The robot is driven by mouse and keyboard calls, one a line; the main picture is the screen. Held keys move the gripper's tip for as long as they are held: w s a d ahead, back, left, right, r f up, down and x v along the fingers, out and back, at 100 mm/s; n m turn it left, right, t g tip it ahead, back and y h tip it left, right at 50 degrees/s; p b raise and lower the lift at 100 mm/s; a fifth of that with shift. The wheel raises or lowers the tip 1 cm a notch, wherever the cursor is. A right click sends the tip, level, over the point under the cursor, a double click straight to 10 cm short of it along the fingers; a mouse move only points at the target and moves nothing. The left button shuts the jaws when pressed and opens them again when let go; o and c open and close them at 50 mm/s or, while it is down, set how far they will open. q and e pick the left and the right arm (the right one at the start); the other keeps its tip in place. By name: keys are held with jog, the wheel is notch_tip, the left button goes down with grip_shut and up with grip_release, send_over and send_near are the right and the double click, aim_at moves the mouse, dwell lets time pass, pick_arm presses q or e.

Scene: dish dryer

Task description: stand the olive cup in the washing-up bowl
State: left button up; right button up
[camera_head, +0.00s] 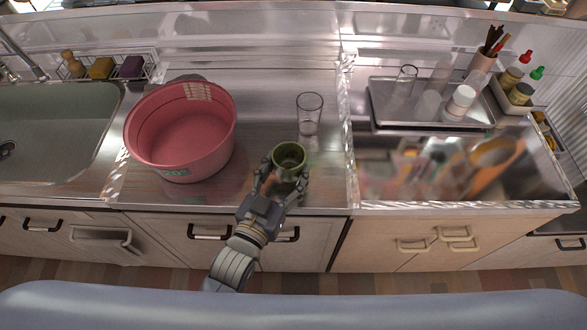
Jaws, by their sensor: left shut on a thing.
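The olive cup (289,157) is at the front of the steel counter, upright with its opening facing up. My left gripper (284,172) is shut on it, one finger on each side. I cannot tell whether the cup's base touches the counter. The pink washing-up bowl (181,150) stands to the left of the cup, apart from it, and looks empty. My right gripper is not in view.
A clear glass (309,113) stands just behind the cup. A sink (55,130) lies at the far left. Counter between bowl and cup is clear.

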pick_arm(q)
jog(key=shift+w+d+r, duration=0.1)
jog(key=shift+w+d, duration=0.65)
jog(key=shift+w, duration=0.2)
jog(key=shift+w+d+f, duration=0.1)
jog(key=shift+f, duration=0.85)
jog(key=shift+f+p, duration=0.5)
jog(key=shift+f, duration=0.25)
jog(key=shift+f, duration=0.2)
jog(key=o, duration=1.2)
